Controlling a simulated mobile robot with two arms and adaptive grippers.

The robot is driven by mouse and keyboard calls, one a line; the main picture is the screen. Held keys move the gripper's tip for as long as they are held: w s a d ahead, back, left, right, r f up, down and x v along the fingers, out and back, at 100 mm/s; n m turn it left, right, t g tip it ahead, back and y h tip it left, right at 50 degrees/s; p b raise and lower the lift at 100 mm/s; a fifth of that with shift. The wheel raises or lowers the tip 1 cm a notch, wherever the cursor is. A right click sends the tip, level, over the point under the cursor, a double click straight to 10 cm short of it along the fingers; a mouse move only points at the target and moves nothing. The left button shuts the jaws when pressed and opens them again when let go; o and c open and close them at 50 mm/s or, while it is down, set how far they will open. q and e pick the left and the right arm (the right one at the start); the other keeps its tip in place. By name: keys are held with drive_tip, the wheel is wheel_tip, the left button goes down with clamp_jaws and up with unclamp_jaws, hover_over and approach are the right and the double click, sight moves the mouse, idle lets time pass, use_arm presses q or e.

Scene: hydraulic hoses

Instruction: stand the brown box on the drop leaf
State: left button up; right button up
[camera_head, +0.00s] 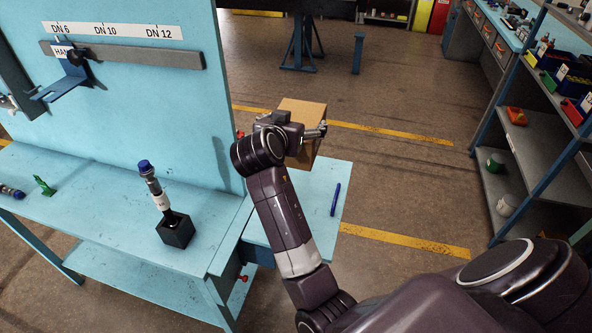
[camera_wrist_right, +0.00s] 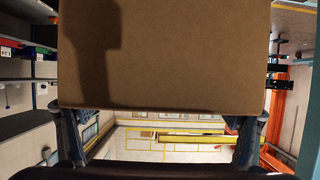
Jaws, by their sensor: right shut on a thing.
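The brown box (camera_head: 305,112) is at the far end of the drop leaf (camera_head: 322,185), a light blue panel at the right end of the bench. My right gripper (camera_head: 297,131) is shut on the box, and the gripper and wrist cover part of its near side. The box also fills the upper middle of the right wrist view (camera_wrist_right: 175,60), with a finger on either side. I cannot tell whether the box's underside touches the leaf or hangs above it. My left gripper is not in view.
A blue pen (camera_head: 335,199) lies on the leaf, right of my arm. The bench (camera_head: 110,215) holds a black block (camera_head: 175,233) with a blue-capped hose fitting (camera_head: 152,180) leaning in it. A tall blue panel (camera_head: 150,100) rises left of the box. Shelves (camera_head: 535,140) stand at the right.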

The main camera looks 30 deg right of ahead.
drive_tip(key=shift+w+f+p, duration=0.1)
drive_tip(key=shift+f+p, duration=1.4)
drive_tip(key=shift+f, duration=7.95)
drive_tip(key=o, duration=1.7)
drive_tip(key=shift+f, duration=0.3)
drive_tip(key=shift+o, duration=1.4)
drive_tip(key=shift+s, duration=0.2)
drive_tip(key=shift+a+r, duration=0.1)
